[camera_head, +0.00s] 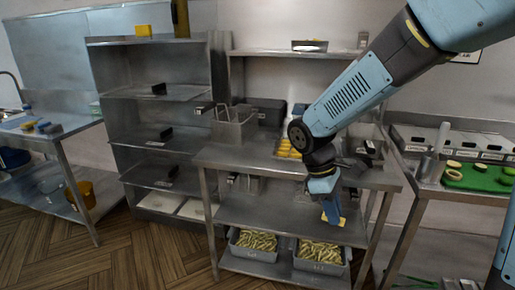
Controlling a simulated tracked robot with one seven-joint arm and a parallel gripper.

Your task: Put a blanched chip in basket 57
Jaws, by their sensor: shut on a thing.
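My gripper (331,214) points down in front of the middle steel bench, above two grey tubs. It is shut on a small yellow piece (341,221), which looks like a chip but is too small to be sure. The left tub (250,255) and the right tub (318,268) stand on the bottom shelf, both filled with pale yellow-green chips (320,251). A grey metal basket (232,133) with upright handles stands on the bench top at the left. No number on it is legible.
A tray of yellow pieces (288,149) lies on the bench top, partly behind my arm. The bench's middle shelf (265,211) is mostly bare. A rack (158,140) stands left. A green board (475,177) with cut produce lies on the right counter.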

